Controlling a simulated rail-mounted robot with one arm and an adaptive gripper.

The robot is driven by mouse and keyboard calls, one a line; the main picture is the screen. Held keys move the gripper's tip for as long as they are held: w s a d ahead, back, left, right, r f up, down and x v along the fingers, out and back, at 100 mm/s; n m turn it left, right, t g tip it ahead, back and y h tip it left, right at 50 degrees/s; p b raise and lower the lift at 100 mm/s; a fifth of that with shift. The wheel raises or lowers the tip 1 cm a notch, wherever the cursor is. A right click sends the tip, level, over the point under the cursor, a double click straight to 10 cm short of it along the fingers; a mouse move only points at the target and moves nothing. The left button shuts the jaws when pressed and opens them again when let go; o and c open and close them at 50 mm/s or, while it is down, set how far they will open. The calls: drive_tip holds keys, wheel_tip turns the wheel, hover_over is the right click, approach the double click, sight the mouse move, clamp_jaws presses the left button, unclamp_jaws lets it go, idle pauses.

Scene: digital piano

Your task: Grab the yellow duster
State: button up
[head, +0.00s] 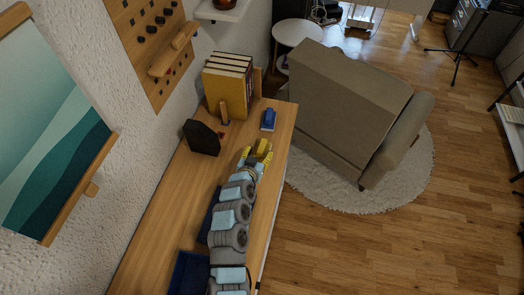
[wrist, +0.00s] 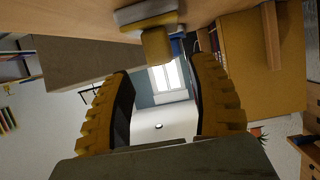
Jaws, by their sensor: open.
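The yellow duster (head: 263,145) lies on the wooden cabinet top close to its right edge, at the tip of my gripper (head: 257,157). In the wrist view the duster shows a yellow grip (wrist: 157,47) and a pale grey base (wrist: 146,12) against the wood at the top of the picture. My gripper (wrist: 163,72) is open, its two yellow ribbed fingers apart with nothing held. The duster appears just ahead of the gap between the fingertips. I cannot tell whether they touch it.
A blue duster (head: 268,120) lies beyond the yellow one. Yellow books (head: 228,84) stand at the cabinet's far end, and a black block (head: 202,137) stands to the left. A blue tray (head: 188,274) lies near the front. A beige armchair (head: 345,95) stands right of the cabinet.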

sight(261, 149)
drive_tip(key=shift+w, duration=0.1)
drive_tip(key=b+x, duration=0.1)
drive_tip(key=x, duration=0.3)
drive_tip(key=shift+a+f, duration=0.15)
drive_tip(key=shift+f, duration=0.1)
drive_tip(key=shift+w+b, duration=0.35)
drive_tip(key=shift+w, duration=0.15)
drive_tip(key=shift+s, duration=0.1)
clamp_jaws()
